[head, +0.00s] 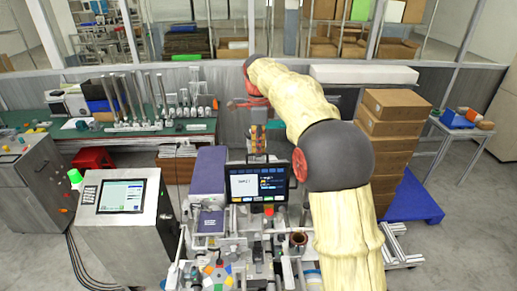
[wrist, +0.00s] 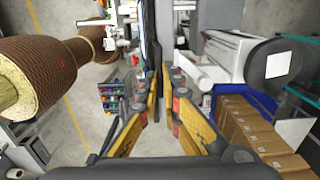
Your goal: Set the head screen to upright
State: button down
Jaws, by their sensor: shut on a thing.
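The head screen (head: 257,183) is a dark flat panel with a lit white and blue display. It stands in the middle of the head view, facing me, on the crowded machine. Its exact tilt is hard to judge. My gripper (head: 257,157) comes down from above, with its orange fingers at the middle of the screen's top edge. In the wrist view my gripper (wrist: 164,80) has its fingertips close together on a thin edge, and the screen shows nearly edge-on as a dark strip (wrist: 150,35). The contact itself is partly hidden by the fingertips.
A grey console with its own display (head: 121,196) stands left of the machine. A purple box (head: 210,172) is close beside the screen. Stacked cartons (head: 392,135) stand on the right by a blue pallet (head: 414,200). Grey floor on the far right is partly clear.

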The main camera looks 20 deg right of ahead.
jog(key=shift+s+a+f+t+b, duration=0.1)
jog(key=shift+s+f+t+b, duration=0.2)
jog(key=shift+b, duration=0.95)
jog(key=shift+s+b, duration=0.3)
jog(key=shift+b, duration=0.25)
jog(key=shift+s+a+t+b, duration=0.15)
jog(key=shift+s+b, duration=0.15)
jog(key=shift+s, duration=0.2)
jog(key=shift+s+a+t+b, duration=0.15)
jog(key=shift+s+b, duration=0.1)
jog(key=shift+s, duration=0.25)
jog(key=shift+d, duration=0.1)
jog(key=c, duration=2.1)
grip_release()
jog(key=shift+o, duration=0.6)
